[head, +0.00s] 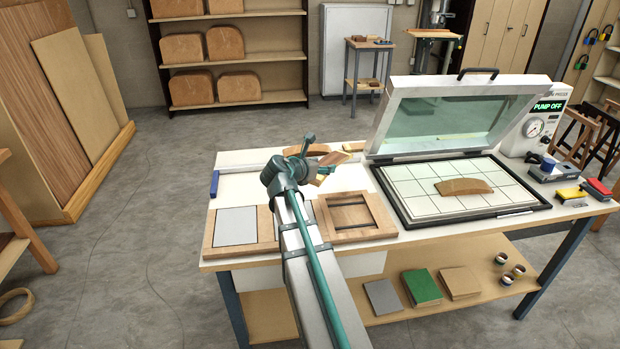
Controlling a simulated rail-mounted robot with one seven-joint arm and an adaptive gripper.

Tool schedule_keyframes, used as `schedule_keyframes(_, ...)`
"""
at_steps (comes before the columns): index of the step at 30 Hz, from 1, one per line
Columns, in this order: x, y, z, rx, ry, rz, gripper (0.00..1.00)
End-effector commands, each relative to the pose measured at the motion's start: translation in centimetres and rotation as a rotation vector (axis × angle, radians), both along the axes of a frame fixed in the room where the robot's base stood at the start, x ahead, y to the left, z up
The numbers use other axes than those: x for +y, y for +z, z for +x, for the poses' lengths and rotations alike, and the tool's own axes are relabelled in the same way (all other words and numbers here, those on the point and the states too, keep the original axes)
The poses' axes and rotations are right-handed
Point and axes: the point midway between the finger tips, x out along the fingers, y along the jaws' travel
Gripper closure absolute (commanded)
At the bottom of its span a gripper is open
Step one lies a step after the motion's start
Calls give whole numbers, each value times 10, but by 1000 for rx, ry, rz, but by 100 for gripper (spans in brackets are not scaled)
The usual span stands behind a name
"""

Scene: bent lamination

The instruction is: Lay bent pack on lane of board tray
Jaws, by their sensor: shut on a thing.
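My gripper (325,166), at the end of my arm over the table, is shut on a small tan wooden piece, seemingly the bent pack (334,158). The piece is tilted, and its curve is hard to make out at this size. A wooden tray (379,211) with dark bars across its recess lies on the table nearer than the gripper. Left of it, beyond my arm, is a wooden frame with a grey panel (235,226). My arm hides the area between them, so I cannot tell whether they form one board tray.
The open press (455,120) stands right, its lid raised, with a curved wooden form (463,186) on its gridded bed. A blue-ended bar (215,183) lies at the table's left edge. Wooden pieces (312,150) lie behind the gripper. Bare white tabletop (240,182) shows left of it.

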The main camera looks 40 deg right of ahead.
Motion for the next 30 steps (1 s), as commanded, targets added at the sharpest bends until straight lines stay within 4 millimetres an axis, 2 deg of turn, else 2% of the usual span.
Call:
schedule_keyframes(1, -9, -4, 15, 3, -1, 1, 80)
schedule_keyframes(6, -30, -21, 46, 3, -1, 1, 80)
schedule_keyframes(12, -44, -55, 66, 2, -1, 1, 80)
schedule_keyframes(15, -48, -65, 72, 2, 0, 0, 80)
schedule_keyframes(23, -53, -77, 79, 2, -1, 1, 80)
schedule_keyframes(30, -54, -104, 81, 2, -1, 1, 80)
